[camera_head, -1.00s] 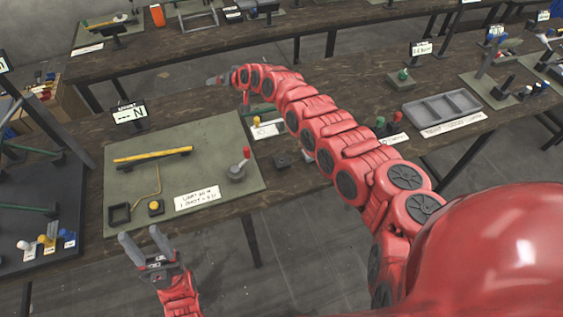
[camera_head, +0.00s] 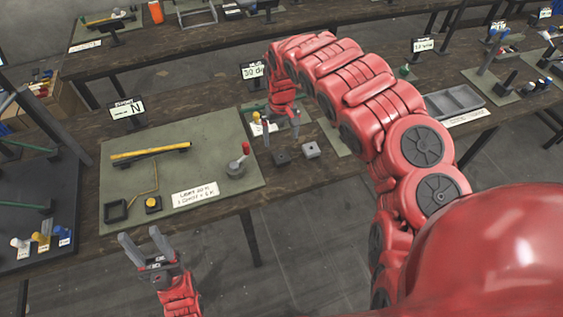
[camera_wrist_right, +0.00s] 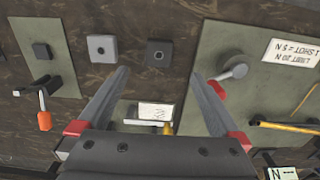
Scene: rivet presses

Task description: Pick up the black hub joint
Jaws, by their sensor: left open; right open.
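The black hub joint (camera_head: 281,158) is a small dark square block with a round centre hole, lying on the bare wooden bench; it also shows in the right wrist view (camera_wrist_right: 158,53). My right gripper (camera_head: 280,130) points down above it, open and empty. In the right wrist view, its spread fingertips (camera_wrist_right: 160,73) lie on either side of the hub joint's line, with the block just beyond them and untouched. My left gripper (camera_head: 141,237) is open and empty in front of the bench, far from the joint.
A lighter grey square block (camera_head: 311,149) lies close beside the joint. A green mat (camera_head: 215,135) to the left carries a red-knobbed lever (camera_head: 238,165) and a yellow bar (camera_head: 150,154). Another mat (camera_wrist_right: 45,75) holds a small black block. Bare wood surrounds the joint.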

